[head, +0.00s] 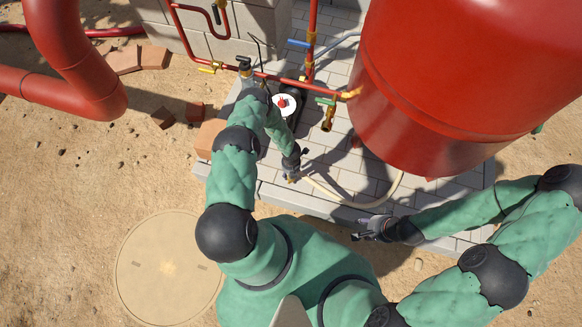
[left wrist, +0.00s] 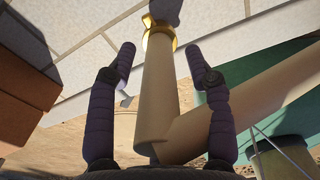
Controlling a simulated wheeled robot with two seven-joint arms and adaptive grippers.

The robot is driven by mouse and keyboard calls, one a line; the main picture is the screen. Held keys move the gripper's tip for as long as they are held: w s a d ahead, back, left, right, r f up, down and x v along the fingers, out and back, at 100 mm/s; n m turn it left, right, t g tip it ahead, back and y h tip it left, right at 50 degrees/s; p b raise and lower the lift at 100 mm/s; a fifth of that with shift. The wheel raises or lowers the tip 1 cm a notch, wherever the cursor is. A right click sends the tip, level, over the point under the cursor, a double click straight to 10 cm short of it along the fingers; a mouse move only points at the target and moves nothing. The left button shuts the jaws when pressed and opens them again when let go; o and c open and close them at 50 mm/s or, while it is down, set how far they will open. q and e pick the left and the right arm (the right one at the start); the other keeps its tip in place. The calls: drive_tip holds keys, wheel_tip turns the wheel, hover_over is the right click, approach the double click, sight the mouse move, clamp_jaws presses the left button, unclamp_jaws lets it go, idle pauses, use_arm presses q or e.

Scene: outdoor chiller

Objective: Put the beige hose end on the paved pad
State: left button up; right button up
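The beige hose (head: 338,197) curves over the paved pad (head: 346,178) from below the red tank toward my left gripper (head: 291,178). In the left wrist view the hose end (left wrist: 156,90) with its brass ring (left wrist: 158,32) lies between the two fingers of my left gripper (left wrist: 168,62). Gaps show on both sides of the hose, so the fingers stand open around it. Pad slabs show behind the brass ring; whether the end touches them I cannot tell. My right gripper (head: 364,229) looks open and empty by the pad's front edge.
The big red tank (head: 450,80) stands over the pad's right side. Red pipes with valves (head: 328,112) and a block wall (head: 205,35) are behind. Bricks (head: 208,138) lie left of the pad. A round cover (head: 168,267) sits in the sand at front left.

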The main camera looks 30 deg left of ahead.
use_arm(q)
wheel_tip(320, 180, up, 11)
drive_tip(key=p, duration=0.5)
drive_tip(key=shift+r, duration=0.55)
drive_tip(key=shift+d+r+m, duration=0.15)
drive_tip(key=shift+r+m, duration=0.1)
drive_tip(key=shift+m, duration=0.05)
drive_tip(key=s+d+r+m+h, duration=0.1)
drive_tip(key=s+d+r+m, duration=0.3)
drive_tip(key=m, duration=0.8)
drive_tip(key=s+d+r+m+h, duration=0.1)
drive_tip(key=s+d+r+m, duration=0.4)
drive_tip(key=m, duration=0.7)
drive_tip(key=s+d+r+m+h, duration=0.2)
drive_tip(key=s+d+r+m, duration=0.2)
drive_tip(key=d+r+m, duration=0.4)
wheel_tip(320, 180, up, 3)
drive_tip(key=m, duration=0.4)
drive_tip(key=shift+s+r, duration=0.15)
drive_tip(key=shift+s, duration=0.1)
